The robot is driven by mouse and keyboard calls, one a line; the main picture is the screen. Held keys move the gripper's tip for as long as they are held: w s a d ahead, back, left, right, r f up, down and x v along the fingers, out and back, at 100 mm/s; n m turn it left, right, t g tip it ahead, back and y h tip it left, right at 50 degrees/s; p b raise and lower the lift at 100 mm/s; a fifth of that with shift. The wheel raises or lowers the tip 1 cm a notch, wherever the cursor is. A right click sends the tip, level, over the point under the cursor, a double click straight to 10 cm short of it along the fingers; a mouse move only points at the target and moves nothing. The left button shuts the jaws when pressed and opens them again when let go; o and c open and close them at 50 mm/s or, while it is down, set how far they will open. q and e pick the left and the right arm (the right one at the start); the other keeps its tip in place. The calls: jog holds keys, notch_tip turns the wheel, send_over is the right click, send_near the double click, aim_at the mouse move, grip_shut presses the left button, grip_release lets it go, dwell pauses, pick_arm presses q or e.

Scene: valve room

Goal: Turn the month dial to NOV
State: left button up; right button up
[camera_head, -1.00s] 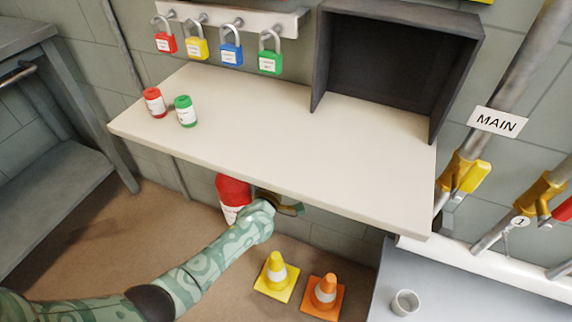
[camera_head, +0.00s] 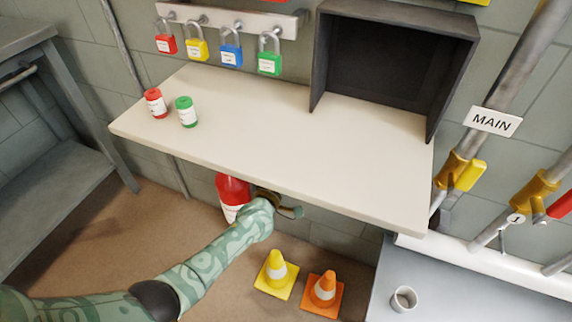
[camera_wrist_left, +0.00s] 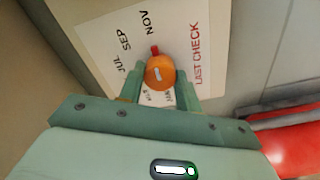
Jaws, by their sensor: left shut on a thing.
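The month dial shows in the left wrist view as an orange round knob (camera_wrist_left: 160,73) with a red pointer (camera_wrist_left: 154,50). It sits on a white card (camera_wrist_left: 110,48) printed with JUL, SEP, NOV and LAST CHECK; smaller month words are partly hidden by the knob and fingers. The pointer is directed at the word NOV (camera_wrist_left: 147,22). My left gripper (camera_wrist_left: 160,82) is shut on the knob, one finger on each side. In the head view my left gripper (camera_head: 280,206) is below the front edge of the shelf, and the dial is not visible there. My right gripper is in no view.
A cream shelf (camera_head: 270,135) overhangs my left gripper. A red extinguisher (camera_head: 231,190) stands beside it. A yellow cone (camera_head: 276,273) and an orange cone (camera_head: 323,290) stand on the floor. A grey bench (camera_head: 450,295) with a cup (camera_head: 404,299) is at right.

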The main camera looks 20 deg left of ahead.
pick_arm(q)
jog(key=o, duration=1)
jog(key=shift+f, duration=0.2)
jog(key=shift+r, duration=0.1)
jog(key=s+p, duration=0.6)
jog(key=s, duration=1)
jog(key=shift+s+a+p, duration=0.2)
jog(key=shift+a+p, duration=0.1)
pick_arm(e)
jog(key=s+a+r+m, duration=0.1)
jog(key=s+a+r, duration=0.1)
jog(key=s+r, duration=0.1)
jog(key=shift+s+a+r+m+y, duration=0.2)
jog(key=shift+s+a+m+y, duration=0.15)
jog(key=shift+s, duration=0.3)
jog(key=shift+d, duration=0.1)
